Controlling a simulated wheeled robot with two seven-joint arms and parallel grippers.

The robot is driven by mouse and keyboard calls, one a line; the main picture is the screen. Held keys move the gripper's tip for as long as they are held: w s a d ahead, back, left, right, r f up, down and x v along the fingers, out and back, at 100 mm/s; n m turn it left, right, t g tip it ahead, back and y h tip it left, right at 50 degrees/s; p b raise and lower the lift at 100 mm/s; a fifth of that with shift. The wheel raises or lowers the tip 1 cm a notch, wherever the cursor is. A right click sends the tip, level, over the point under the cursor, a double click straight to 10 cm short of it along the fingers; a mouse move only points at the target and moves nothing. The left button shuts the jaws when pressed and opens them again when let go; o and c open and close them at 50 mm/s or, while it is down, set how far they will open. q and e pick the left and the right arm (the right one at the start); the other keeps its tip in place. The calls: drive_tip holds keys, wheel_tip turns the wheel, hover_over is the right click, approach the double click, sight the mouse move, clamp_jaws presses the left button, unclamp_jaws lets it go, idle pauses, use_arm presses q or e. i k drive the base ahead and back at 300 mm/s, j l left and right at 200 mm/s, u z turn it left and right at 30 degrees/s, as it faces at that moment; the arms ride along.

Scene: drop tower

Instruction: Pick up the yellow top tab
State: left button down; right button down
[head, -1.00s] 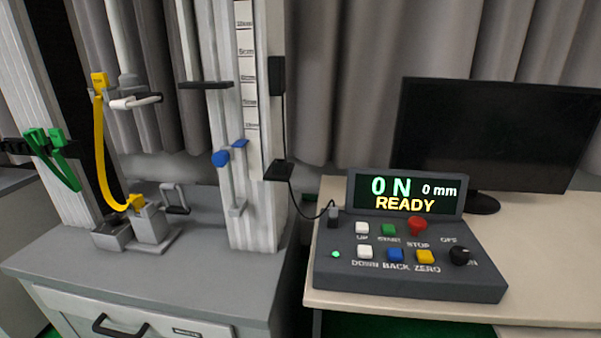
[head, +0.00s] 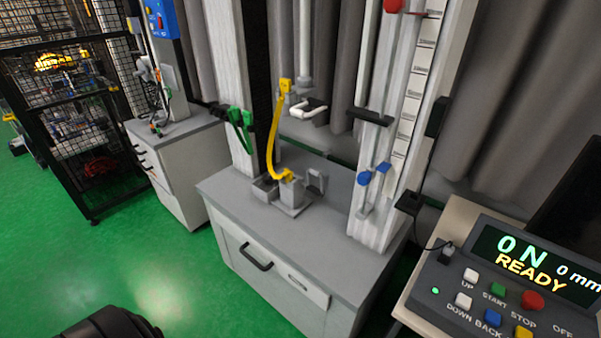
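The yellow top tab (head: 286,85) is a small block at the upper end of a curved yellow strap (head: 276,130). It sits by the upper fixture of the test machine, just left of a white handle (head: 309,109). The strap hangs down and bows left. Its lower end meets a yellow bottom tab (head: 286,175) at the grey lower fixture (head: 292,194) on the cabinet top. Neither of my grippers is in view. A dark rounded part, seemingly mine, shows at the bottom left edge, far from the tab.
Green straps (head: 240,123) hang on a black holder on the left column. A control box (head: 500,285) reading "0 N, 0 mm, READY" stands at right. A black mesh cage (head: 75,120) and another cabinet (head: 180,165) stand at left. The green floor (head: 165,270) between is clear.

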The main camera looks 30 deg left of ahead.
sight(285, 85)
drive_tip(key=u, duration=1.5)
